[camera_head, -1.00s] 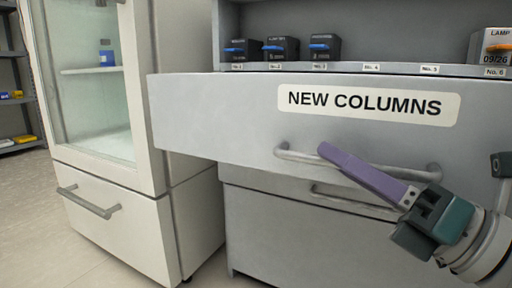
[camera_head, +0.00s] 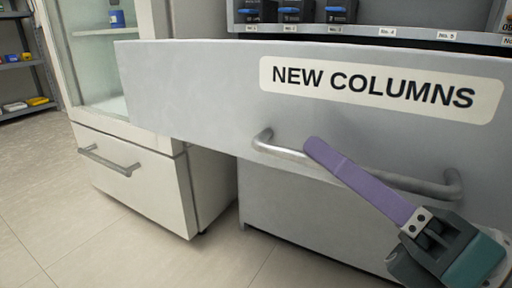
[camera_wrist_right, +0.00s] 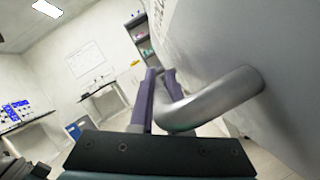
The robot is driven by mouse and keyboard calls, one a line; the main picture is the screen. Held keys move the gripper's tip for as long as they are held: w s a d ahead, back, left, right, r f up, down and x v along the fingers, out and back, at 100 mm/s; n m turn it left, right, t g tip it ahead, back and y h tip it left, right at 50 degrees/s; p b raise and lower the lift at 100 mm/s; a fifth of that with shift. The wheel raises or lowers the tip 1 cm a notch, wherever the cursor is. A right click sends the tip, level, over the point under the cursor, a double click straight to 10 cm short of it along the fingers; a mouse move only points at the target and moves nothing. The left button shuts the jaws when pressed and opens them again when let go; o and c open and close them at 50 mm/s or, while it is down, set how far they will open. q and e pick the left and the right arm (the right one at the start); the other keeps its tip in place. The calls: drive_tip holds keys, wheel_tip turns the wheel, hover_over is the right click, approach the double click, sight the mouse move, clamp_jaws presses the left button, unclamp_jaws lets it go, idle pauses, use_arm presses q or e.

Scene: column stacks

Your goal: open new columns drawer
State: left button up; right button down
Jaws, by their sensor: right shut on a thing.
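The NEW COLUMNS drawer (camera_head: 200,100) stands pulled out from the grey cabinet, its front reaching past the white cabinet's side. Its bar handle (camera_head: 285,152) runs across the lower front. My right gripper (camera_head: 318,150) is shut on the handle, with one purple finger showing in front of the bar. In the right wrist view, the purple fingers (camera_wrist_right: 158,88) sit at the handle (camera_wrist_right: 210,102), and the drawer front (camera_wrist_right: 235,45) fills the right side. What lies inside the drawer is hidden. My left gripper is not in view.
A white glass-door cabinet (camera_head: 135,180) with its own handle stands close on the left. Several dark units with blue parts (camera_head: 291,12) stand on the numbered shelf (camera_head: 330,30) above the drawer. The floor (camera_head: 60,200) at the left is clear.

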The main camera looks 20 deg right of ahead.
drive_tip(key=c, duration=1.2)
unclamp_jaws()
drive_tip(key=shift+d, duration=0.1)
drive_tip(key=shift+o, duration=0.2)
drive_tip(key=p+v, duration=0.1)
drive_tip(key=v, duration=0.9)
